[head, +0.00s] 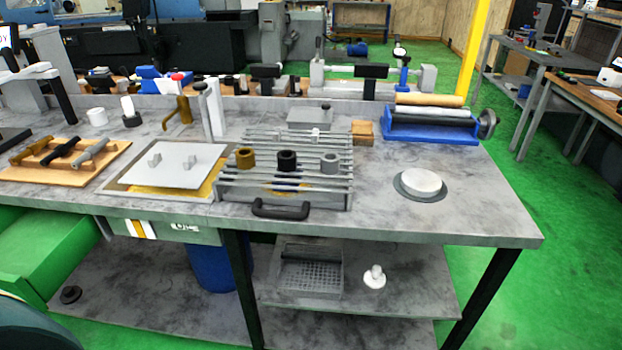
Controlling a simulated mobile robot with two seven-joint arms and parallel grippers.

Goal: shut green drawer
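A green drawer (62,262) is at the left edge in the head view, below the front of the grey workbench (470,215). It stands pulled out from under the benchtop, and its open top shows. Its left part is cut off by the picture edge. Next to it on the right, a grey-green front panel (165,231) with a label sits under the benchtop edge. Neither of my grippers shows in this view.
A rack with a black handle (281,209) stands at the bench's front edge. A dark rounded thing (35,328) is at the lower left, near the drawer. A blue bin (210,270) stands under the bench. The green floor (560,260) at the right is clear.

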